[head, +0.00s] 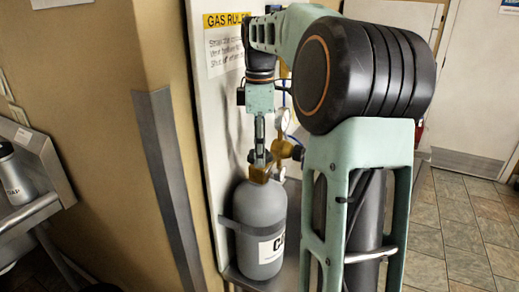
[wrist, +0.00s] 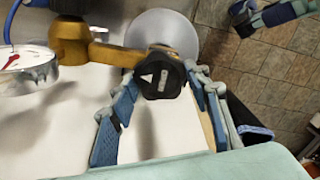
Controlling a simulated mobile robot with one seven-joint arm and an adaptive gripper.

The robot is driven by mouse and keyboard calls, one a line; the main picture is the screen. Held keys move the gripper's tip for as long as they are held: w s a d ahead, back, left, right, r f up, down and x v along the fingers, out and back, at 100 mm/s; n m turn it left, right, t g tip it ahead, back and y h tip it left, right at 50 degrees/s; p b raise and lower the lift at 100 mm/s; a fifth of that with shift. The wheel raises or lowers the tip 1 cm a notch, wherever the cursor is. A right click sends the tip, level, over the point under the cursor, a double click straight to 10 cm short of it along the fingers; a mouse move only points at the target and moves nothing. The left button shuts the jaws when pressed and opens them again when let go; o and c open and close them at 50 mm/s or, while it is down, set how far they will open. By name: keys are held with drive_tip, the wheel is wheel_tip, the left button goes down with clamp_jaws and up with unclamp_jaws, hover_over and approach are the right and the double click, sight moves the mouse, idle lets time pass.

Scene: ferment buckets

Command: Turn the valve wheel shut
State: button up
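The valve wheel (wrist: 160,74) is a black lobed knob with a white arrow mark, on a brass valve body (wrist: 115,53) above the grey gas cylinder (head: 261,225). In the wrist view my gripper (wrist: 162,90) is open, with one blue-padded finger to each side of the wheel. The left finger stands apart from the wheel. The right finger is close to its edge; I cannot tell whether it touches. In the head view my gripper (head: 260,150) points down over the cylinder's brass neck (head: 259,173) and partly hides the wheel.
A pressure gauge (wrist: 27,62) sits left of the valve, and gauges (head: 284,118) show near the white panel (head: 217,110). A yellow-headed gas rules sign (head: 226,40) hangs behind. A tan wall corner (head: 155,120) stands left. Tiled floor (head: 455,215) is open at right.

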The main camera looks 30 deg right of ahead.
drive_tip(key=shift+c, duration=1.2)
drive_tip(key=shift+r+m+p, duration=0.1)
drive_tip(key=shift+m+p, duration=0.2)
drive_tip(key=m+p, duration=0.2)
drive_tip(key=shift+r+m, duration=0.1)
drive_tip(key=shift+m, duration=0.3)
drive_tip(key=m+p, duration=0.3)
drive_tip(key=m, duration=0.2)
drive_tip(key=m+p, duration=0.2)
drive_tip(key=m, duration=0.2)
drive_tip(key=shift+m, duration=0.4)
drive_tip(key=m+p, duration=0.2)
drive_tip(key=m, duration=0.2)
drive_tip(key=shift+m, duration=0.3)
drive_tip(key=shift+f, duration=0.2)
drive_tip(key=o, duration=1.2)
drive_tip(key=shift+c, duration=0.2)
